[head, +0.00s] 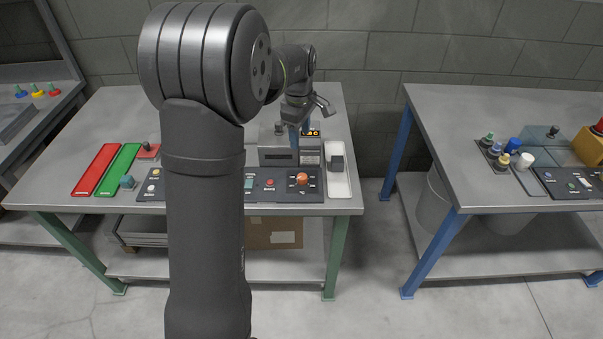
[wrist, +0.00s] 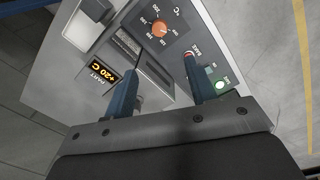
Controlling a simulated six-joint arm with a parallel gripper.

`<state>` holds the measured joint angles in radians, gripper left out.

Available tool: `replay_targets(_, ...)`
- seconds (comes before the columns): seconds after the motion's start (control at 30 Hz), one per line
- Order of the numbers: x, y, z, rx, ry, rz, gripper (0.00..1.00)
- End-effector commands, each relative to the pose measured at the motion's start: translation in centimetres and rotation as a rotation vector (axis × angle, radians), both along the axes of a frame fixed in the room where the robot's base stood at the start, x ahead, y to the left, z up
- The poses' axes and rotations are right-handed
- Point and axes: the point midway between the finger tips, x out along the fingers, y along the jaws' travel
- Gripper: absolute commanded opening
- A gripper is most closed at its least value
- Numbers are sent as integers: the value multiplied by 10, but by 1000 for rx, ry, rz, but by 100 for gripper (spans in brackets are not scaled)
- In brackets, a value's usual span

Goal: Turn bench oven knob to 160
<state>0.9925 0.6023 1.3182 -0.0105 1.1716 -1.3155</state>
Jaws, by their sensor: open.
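The bench oven (head: 277,155) is a grey box at the back of the left table, with a lit display. The orange knob (head: 302,179) sits on a dark panel in front of it. In the wrist view the orange knob (wrist: 159,28) is ringed by numbers, with a °C mark beside it; I cannot read its exact setting. My gripper (wrist: 160,63) is open and empty, its two blue fingers apart. The knob lies beyond the fingertips, not between them. In the head view my gripper (head: 299,141) is above and behind the knob, over the oven front.
The display (wrist: 98,86) reads +20 C. A white tray (head: 338,184) with a dark block stands right of the oven. Red (head: 97,170) and green (head: 119,170) trays lie left. My arm hides the table's middle.

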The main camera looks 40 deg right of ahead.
Motion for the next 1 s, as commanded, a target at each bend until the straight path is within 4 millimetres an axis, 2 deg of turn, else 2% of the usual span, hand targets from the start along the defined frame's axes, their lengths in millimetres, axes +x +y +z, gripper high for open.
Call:
replay_targets(0.6,1,-6,-129,2,4,0,51)
replay_targets(0.8,2,-7,-155,0,3,1,51)
replay_targets(1.0,2,-8,-163,-2,3,1,51)
